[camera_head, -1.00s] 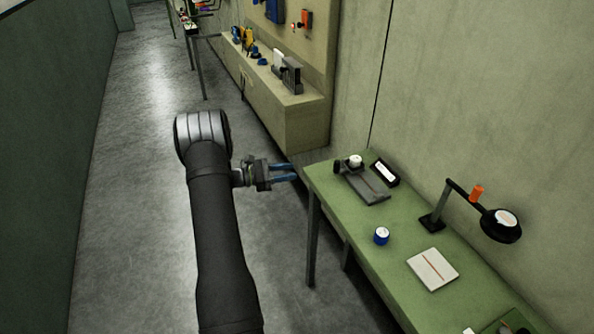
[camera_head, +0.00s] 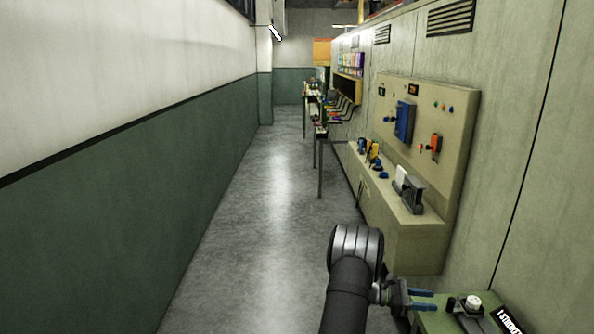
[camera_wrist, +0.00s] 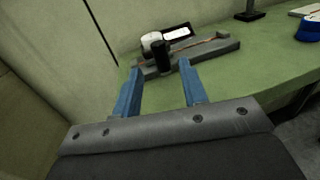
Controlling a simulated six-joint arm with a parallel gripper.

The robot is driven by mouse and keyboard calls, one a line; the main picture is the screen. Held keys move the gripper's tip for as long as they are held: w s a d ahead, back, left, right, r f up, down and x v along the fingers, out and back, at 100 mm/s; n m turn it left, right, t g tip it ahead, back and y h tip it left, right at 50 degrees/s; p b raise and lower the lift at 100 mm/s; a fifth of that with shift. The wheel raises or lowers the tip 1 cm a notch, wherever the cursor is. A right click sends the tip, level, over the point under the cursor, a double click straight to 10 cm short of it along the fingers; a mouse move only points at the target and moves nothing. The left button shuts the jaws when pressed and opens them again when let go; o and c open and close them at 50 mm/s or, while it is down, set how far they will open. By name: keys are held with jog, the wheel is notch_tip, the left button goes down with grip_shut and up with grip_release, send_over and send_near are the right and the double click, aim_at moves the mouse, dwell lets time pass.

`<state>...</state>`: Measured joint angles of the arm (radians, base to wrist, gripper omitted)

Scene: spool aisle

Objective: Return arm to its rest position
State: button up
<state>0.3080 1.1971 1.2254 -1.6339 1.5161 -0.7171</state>
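My gripper (camera_head: 424,300) is at the bottom right of the head view, at the end of my dark arm, beside the near corner of the green table (camera_head: 434,323). In the wrist view my gripper (camera_wrist: 158,88) shows two blue fingers spread apart with nothing between them. Beyond the fingertips, the green table (camera_wrist: 230,74) holds a grey fixture (camera_wrist: 212,47) with a black post and a white round piece (camera_wrist: 151,40). The fingers appear apart from these things.
A beige bench with a panel (camera_head: 405,238) stands along the right wall, carrying several tools. A table with thin legs (camera_head: 320,165) is farther down the aisle. The green and white wall (camera_head: 130,190) bounds the left. The floor (camera_head: 265,225) between is clear.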

aim_at(451, 303)
jog(key=x, duration=0.7)
jog(key=shift+d, duration=0.35)
